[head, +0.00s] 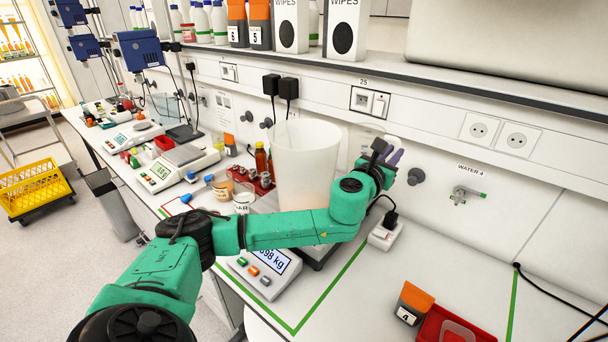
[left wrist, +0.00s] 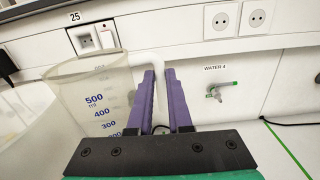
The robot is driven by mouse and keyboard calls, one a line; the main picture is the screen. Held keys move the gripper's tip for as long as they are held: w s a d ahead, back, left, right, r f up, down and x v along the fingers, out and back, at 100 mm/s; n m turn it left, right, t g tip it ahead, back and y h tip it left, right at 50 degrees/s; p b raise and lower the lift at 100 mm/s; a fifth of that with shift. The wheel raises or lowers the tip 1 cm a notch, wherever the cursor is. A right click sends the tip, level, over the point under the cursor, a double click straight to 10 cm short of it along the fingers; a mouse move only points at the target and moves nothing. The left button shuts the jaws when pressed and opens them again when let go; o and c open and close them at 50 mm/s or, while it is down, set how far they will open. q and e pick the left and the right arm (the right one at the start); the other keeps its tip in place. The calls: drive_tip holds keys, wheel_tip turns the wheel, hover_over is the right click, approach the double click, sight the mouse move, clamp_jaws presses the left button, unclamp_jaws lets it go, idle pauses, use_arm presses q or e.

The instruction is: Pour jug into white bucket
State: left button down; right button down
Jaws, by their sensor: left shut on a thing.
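The white bucket (head: 304,150) is a tall translucent tub standing on a scale in the middle of the head view, with a faint orange tint low inside. Its edge also shows at the left of the left wrist view (left wrist: 22,112). The jug (left wrist: 92,92) is clear with blue millilitre marks and stands out beside the bucket in the left wrist view. My left gripper (head: 392,153) has purple fingers (left wrist: 163,95) shut on the jug's pale handle. In the head view the bucket and my arm hide most of the jug. I cannot tell its contents.
The scale display (head: 270,264) is in front of the bucket. A tap (head: 467,194) is on the wall at right.

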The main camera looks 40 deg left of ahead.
use_arm(q)
drive_tip(key=d+r, duration=0.1)
drive_tip(key=d, duration=0.1)
drive_tip(key=shift+w+d+r+b, duration=0.3)
drive_tip(key=shift+w+r, duration=0.05)
drive_tip(key=shift+w, duration=0.05)
drive_tip(key=shift+s+a, duration=0.15)
drive_tip(key=shift+a, duration=0.05)
drive_tip(key=shift+d, duration=0.1)
idle(0.7)
